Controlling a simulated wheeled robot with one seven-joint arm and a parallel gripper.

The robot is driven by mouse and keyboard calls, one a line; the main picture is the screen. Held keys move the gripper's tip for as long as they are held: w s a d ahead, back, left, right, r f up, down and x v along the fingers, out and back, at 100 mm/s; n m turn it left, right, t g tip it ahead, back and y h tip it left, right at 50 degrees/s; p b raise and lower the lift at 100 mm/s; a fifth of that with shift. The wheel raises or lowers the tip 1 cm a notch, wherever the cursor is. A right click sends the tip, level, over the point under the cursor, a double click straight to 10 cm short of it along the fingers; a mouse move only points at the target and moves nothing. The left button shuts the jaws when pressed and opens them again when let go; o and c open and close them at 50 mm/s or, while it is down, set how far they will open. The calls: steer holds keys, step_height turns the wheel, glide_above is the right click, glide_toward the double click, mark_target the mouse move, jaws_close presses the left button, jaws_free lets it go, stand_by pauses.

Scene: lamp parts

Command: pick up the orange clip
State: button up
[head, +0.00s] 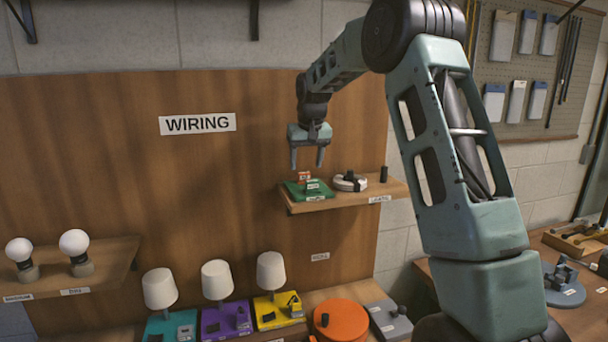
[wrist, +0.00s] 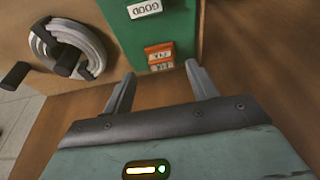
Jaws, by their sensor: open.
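The small orange clip (head: 304,175) sits at the green block (head: 322,194) on the small wall shelf. In the wrist view the orange clip (wrist: 159,50) shows pale labels and lies against the end of the green block (wrist: 178,22), beside the white "GOOD" tag. My gripper (head: 307,166) is open and points down just above the clip in the head view. In the wrist view my gripper (wrist: 161,73) has its two fingers apart, with the clip seen just beyond the gap between the tips. Nothing is between the fingers.
A white cable coil (head: 348,183) and a black cylinder (head: 384,174) stand right of the green block on the shelf (head: 345,201). The wooden "WIRING" panel (head: 200,170) rises behind. Lamps on coloured bases and an orange disc (head: 340,322) stand below.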

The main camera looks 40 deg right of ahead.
mark_target(304, 173)
steer(key=shift+p+x, duration=0.55)
steer(key=shift+x, duration=1)
steer(key=shift+w, duration=0.15)
steer(key=c, duration=1.1)
steer(key=shift+o, duration=0.2)
steer(key=shift+r, duration=0.1)
step_height(304, 173, up, 10)
steer(key=b, duration=0.3)
